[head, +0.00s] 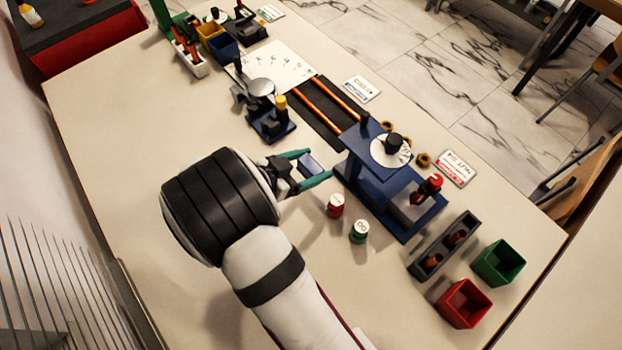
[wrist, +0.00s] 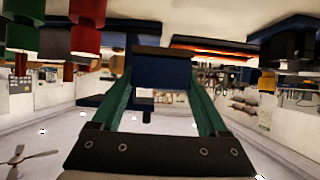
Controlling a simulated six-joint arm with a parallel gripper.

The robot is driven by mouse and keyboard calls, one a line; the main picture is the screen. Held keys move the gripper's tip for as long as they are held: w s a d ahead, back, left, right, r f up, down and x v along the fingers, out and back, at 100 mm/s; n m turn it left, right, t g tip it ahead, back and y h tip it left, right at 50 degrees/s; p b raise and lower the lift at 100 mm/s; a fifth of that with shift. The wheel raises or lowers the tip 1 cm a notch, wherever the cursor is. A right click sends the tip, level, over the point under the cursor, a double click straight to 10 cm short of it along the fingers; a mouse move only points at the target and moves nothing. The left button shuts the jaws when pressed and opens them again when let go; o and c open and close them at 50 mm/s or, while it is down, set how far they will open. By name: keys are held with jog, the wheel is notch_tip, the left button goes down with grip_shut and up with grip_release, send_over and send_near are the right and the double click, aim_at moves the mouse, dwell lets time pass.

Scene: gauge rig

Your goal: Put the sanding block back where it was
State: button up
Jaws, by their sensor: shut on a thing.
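My gripper (head: 317,164) has teal fingers and is shut on a small dark blue block, which I take to be the sanding block (head: 310,162). In the wrist view the sanding block (wrist: 162,71) sits between the two fingertips, with a darker strip along its top edge in the picture. In the head view the gripper is left of the blue gauge rig (head: 362,177), with its fingertips close to the rig's edge. I cannot tell whether the block touches anything besides the fingers. The place where the block was before cannot be told from these frames.
A red canister (head: 335,206) and a green canister (head: 359,232) stand just below the gripper. A smaller blue fixture (head: 270,127) is up and left. A grey rack (head: 445,246), a green bin (head: 499,263) and a red bin (head: 463,304) stand at right. Table left of my arm is clear.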

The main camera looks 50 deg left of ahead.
notch_tip(320, 180, down, 6)
jog(key=shift+r, duration=0.15)
jog(key=o, duration=1.4)
jog(key=shift+o, duration=0.2)
